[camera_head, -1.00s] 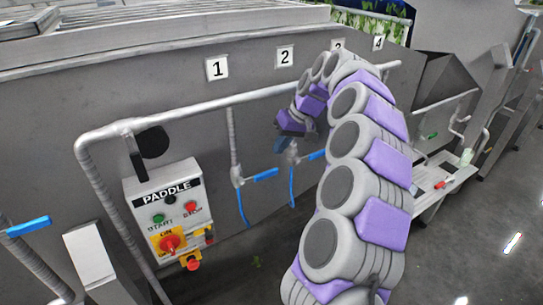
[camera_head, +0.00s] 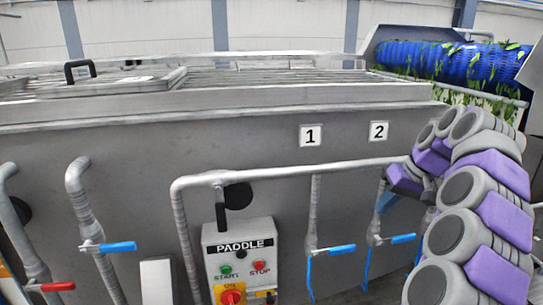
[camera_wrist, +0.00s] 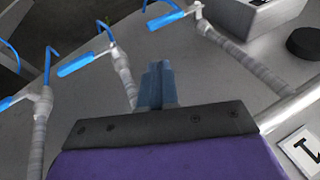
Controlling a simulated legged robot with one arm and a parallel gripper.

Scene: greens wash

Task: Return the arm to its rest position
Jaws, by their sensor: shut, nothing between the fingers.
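My purple and grey arm reaches up along the right side of the head view and bends over toward the machine wall. My gripper (camera_head: 386,202) hangs at its end in front of the wall, below the "2" plate. In the wrist view the narrow blue-grey fingers of my gripper (camera_wrist: 158,85) are shut together with nothing between them. They point toward pipes with blue-handled valves; I cannot tell how close the tips are to the nearest pipe.
A horizontal pipe (camera_head: 290,171) runs along the steel washer (camera_head: 150,155). The PADDLE control box (camera_head: 238,257) and blue valve handles (camera_head: 336,250) are left of my arm. A blue drum (camera_head: 450,62) with leaves stands at the back right.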

